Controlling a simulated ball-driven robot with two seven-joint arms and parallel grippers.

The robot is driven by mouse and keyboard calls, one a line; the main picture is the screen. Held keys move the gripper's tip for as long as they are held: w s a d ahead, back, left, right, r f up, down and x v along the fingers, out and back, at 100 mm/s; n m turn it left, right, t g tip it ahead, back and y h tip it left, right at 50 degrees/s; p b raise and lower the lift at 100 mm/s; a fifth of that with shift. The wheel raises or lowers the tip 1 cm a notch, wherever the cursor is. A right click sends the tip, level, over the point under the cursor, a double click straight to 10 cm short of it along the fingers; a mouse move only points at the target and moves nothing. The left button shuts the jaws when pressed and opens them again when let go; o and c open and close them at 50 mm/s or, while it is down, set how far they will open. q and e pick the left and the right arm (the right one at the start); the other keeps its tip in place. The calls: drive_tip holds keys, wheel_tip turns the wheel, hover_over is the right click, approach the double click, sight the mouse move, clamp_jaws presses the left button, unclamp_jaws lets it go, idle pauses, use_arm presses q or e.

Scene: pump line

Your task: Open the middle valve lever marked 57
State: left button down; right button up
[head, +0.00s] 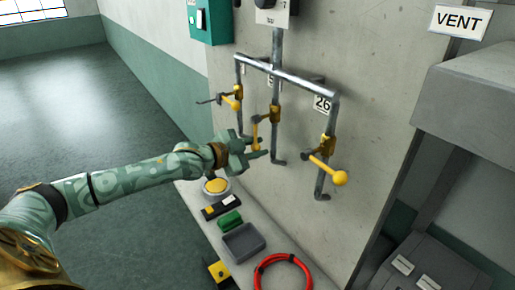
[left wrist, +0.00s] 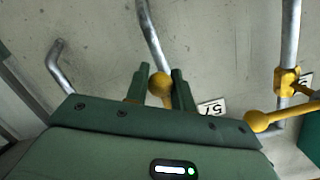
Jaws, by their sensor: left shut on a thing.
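The middle valve (head: 275,114) sits on the middle pipe of the manifold. Its yellow lever (head: 254,135) hangs down at the left of the pipe. My left gripper (head: 255,148) is at the lower end of this lever. In the left wrist view the lever's yellow ball knob (left wrist: 160,84) lies between the two green fingers, and the gripper is shut on it. The plate marked 57 (left wrist: 212,107) shows beside the fingers in the left wrist view, partly covered. My right gripper is not in view.
The right valve lever (head: 325,168), under plate 26 (head: 322,103), points right and down. The left valve (head: 232,97) is close by. A low ledge below holds a grey tray (head: 244,242), a green block (head: 230,221) and a red hose coil (head: 283,258). Open floor lies left.

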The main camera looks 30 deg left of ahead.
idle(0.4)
use_arm(q)
drive_tip(key=c, duration=1.2)
unclamp_jaws()
drive_tip(key=shift+a, duration=0.1)
drive_tip(key=p+v, duration=0.4)
drive_tip(key=v, duration=1.2)
drive_tip(key=shift+s+a, duration=0.1)
